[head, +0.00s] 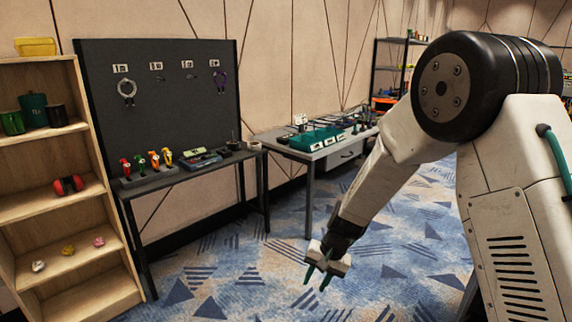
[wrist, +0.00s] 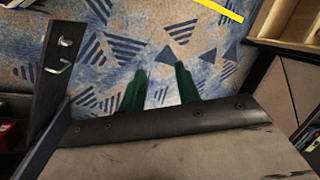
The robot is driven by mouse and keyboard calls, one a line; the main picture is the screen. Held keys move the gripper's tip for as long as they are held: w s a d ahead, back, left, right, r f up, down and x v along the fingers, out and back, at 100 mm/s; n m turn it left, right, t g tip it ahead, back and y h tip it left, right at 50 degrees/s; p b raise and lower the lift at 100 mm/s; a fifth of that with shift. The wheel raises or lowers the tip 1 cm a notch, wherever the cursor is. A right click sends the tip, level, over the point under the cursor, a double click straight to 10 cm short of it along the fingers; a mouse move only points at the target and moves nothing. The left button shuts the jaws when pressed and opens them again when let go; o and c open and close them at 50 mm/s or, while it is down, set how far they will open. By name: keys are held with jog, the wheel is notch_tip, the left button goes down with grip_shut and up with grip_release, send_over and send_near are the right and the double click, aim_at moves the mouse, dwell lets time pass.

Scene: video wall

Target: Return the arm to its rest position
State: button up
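My arm reaches down from the upper right of the head view. My gripper (head: 318,278) hangs over the blue patterned carpet (head: 240,275), in front of the tables, with its green fingertips pointing down. In the wrist view my gripper (wrist: 158,88) shows two green fingers standing apart with bare carpet between them. The gripper is open and empty. Nothing touches the fingers.
A wooden shelf (head: 44,151) with cups and small items stands at the left. A dark table (head: 160,183) with a pegboard (head: 140,85) stands behind, holding several colourful items. A grey worktable (head: 330,146) stands beyond my gripper. The carpet between is clear.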

jog(key=s+d+r+n+h, duration=0.1)
jog(key=s+d+r, duration=0.5)
jog(key=s+r, duration=0.3)
jog(key=s+d+r+n+t+h, duration=0.1)
jog(key=s+d+r, duration=0.5)
jog(key=s+r, duration=0.3)
jog(key=s+d+r+h, duration=0.1)
jog(key=s+d+r, duration=0.5)
jog(key=s, duration=0.8)
notch_tip(320, 180, up, 3)
jog(key=shift+s+d+r+n+t+h, duration=0.2)
jog(key=shift+s+n+t+h, duration=0.1)
jog(key=shift+s+n, duration=0.1)
jog(key=shift+a, duration=0.1)
